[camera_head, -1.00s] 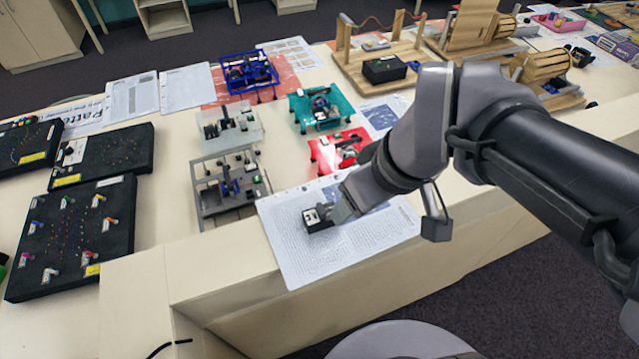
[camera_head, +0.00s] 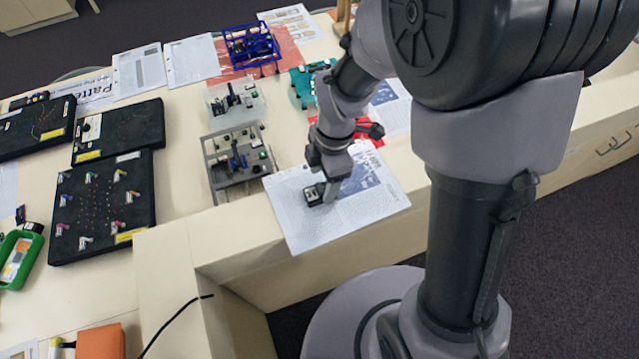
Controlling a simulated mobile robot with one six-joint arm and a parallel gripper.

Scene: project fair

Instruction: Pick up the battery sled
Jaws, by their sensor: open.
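A small black block with light markings, apparently the battery sled (camera_head: 314,196), lies on a printed sheet (camera_head: 297,232) near the table's front edge. My gripper (camera_head: 328,190) is open and low over the sheet, at the right side of the block. The fingers point down and partly overlap the block in this view. I cannot tell whether they touch it or whether it sits between them.
A grey rack (camera_head: 213,158) and a clear-topped model (camera_head: 238,112) stand left of and behind the sheet. A blue frame (camera_head: 252,46) and a teal model (camera_head: 303,84) are farther back. Black pegboards (camera_head: 103,215) fill the left. The sheet's left part is clear.

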